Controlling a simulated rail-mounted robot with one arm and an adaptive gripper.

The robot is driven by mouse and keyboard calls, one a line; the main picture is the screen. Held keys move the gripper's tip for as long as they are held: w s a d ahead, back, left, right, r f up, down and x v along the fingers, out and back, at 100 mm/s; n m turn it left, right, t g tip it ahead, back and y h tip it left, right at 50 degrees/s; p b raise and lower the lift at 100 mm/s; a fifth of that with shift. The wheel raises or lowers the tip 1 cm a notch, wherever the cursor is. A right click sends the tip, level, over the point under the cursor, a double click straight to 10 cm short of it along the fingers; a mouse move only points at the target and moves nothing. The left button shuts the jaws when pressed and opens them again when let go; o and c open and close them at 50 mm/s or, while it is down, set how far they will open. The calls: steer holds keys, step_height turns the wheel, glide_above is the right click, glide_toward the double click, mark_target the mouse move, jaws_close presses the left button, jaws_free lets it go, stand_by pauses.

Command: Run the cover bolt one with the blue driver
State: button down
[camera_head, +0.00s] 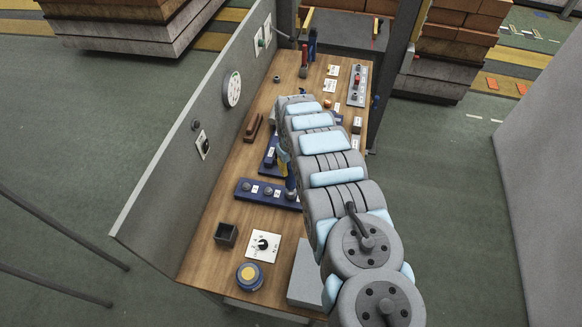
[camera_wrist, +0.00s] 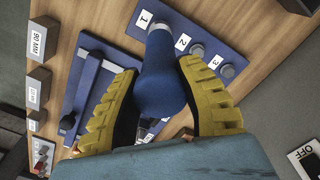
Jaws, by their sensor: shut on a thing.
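The blue driver (camera_wrist: 160,80) is between the yellow fingers of my gripper (camera_wrist: 158,72), which is shut on it. In the wrist view its far end reaches the dark blue cover plate (camera_wrist: 210,62) beside the label 1. The bolt there is hidden behind the driver, so I cannot tell whether they touch. Grey bolt heads by labels 2 and 3 show on the plate, one of them (camera_wrist: 228,71) at its end. In the head view the plate (camera_head: 242,192) lies on the bench, and the driver (camera_head: 291,186) stands roughly upright at its right end, partly hidden by my arm.
The wooden bench (camera_head: 225,188) has a grey panel (camera_head: 180,145) along its left. A black square cup (camera_head: 226,234), a white dial plate (camera_head: 263,246), a yellow-blue round item (camera_head: 250,276) and a grey box (camera_head: 305,275) stand at the near end. Labelled blocks (camera_wrist: 39,88) show in the wrist view.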

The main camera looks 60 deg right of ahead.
steer(key=shift+f+b, duration=0.6)
steer(key=shift+f, duration=0.35)
stand_by(1.6)
steer(key=shift+r+p, duration=1.8)
steer(key=shift+r, duration=1.7)
